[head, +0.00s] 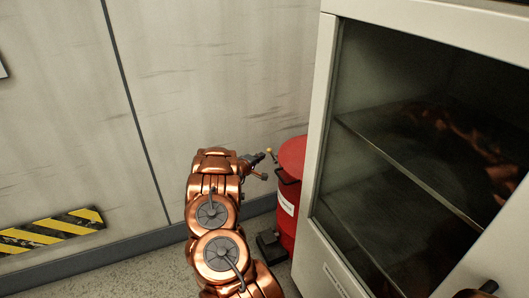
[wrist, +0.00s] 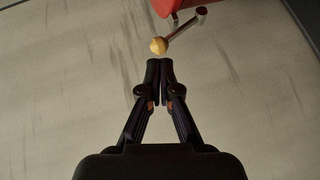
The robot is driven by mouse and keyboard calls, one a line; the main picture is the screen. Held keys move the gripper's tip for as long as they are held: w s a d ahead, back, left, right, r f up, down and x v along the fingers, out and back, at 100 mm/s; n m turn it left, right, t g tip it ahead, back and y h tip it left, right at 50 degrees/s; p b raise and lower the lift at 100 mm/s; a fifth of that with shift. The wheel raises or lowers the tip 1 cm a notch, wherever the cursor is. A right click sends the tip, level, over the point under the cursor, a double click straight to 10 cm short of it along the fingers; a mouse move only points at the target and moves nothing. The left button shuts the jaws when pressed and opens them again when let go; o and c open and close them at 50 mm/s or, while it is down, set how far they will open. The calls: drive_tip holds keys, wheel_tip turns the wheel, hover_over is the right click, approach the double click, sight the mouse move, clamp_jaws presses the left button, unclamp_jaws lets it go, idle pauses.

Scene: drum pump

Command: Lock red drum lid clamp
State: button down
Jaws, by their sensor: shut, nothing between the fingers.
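The red drum (head: 287,205) stands on the floor beside the cabinet, with its red lid (head: 294,155) on top and a white label on its side. The lid clamp's lever with a yellow ball knob (head: 269,151) sticks out to the left of the lid. In the wrist view the yellow knob (wrist: 159,46) ends a metal rod next to the red drum's edge (wrist: 172,6). My gripper (wrist: 160,62) is shut and empty, its fingertips just short of the knob; a small gap seems to show. In the head view my gripper (head: 262,157) is near the knob, left of the drum.
A large glass-fronted cabinet (head: 311,150) stands close on the drum's right and hides part of it. A grey panelled wall (head: 150,100) runs behind. A dark object (head: 270,245) lies on the floor by the drum's base. Free room is left of the drum.

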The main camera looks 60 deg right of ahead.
drive_tip(key=v, duration=0.9)
drive_tip(key=shift+a+f, duration=0.15)
drive_tip(key=shift+f, duration=0.05)
